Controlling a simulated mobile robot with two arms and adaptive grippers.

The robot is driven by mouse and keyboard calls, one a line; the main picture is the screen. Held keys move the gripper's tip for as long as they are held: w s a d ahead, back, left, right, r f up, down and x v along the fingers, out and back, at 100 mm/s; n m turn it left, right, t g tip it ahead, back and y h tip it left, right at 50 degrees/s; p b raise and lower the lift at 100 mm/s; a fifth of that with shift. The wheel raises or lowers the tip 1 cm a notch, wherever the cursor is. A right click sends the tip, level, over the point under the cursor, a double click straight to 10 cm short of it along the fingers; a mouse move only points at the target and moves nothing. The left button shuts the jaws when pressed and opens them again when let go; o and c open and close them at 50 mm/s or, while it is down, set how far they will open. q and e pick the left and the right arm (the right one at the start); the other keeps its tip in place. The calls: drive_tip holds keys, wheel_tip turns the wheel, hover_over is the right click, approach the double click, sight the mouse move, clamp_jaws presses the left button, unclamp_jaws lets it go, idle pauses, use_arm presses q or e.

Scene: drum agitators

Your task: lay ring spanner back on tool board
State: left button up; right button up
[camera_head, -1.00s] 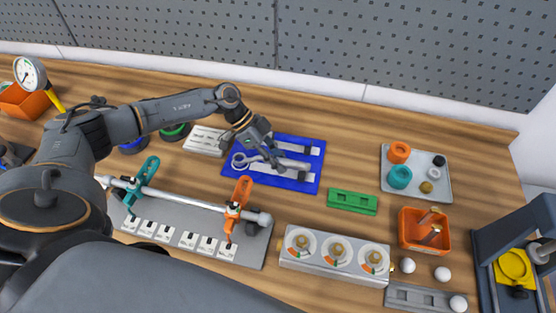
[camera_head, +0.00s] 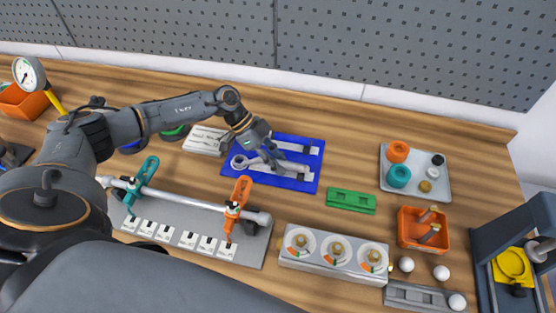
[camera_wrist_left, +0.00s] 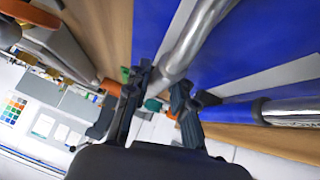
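The blue tool board (camera_head: 310,185) lies flat on the bench with pale strips and dark holders on it. The silver ring spanner (camera_head: 239,162) is over the board, its ring end at the board's left side and its shank running right. My left gripper (camera_head: 274,161) reaches down onto the shank from the upper left. In the left wrist view the shank (camera_wrist_left: 190,45) passes between the two fingertips (camera_wrist_left: 164,82), which appear closed on it. The fingers hide part of the shank, so I cannot tell whether it touches the board. My right gripper is not in view.
A silver rod (camera_head: 190,203) in teal and orange clamps lies in front of the board. A green block (camera_head: 352,201) is right of it, a three-dial panel (camera_head: 333,258) nearer. An orange bin (camera_head: 424,230) and a grey tray (camera_head: 438,191) stand at right.

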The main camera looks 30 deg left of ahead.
use_arm(q)
drive_tip(key=o, duration=0.3)
drive_tip(key=shift+o, duration=0.2)
drive_tip(key=v, duration=1.2)
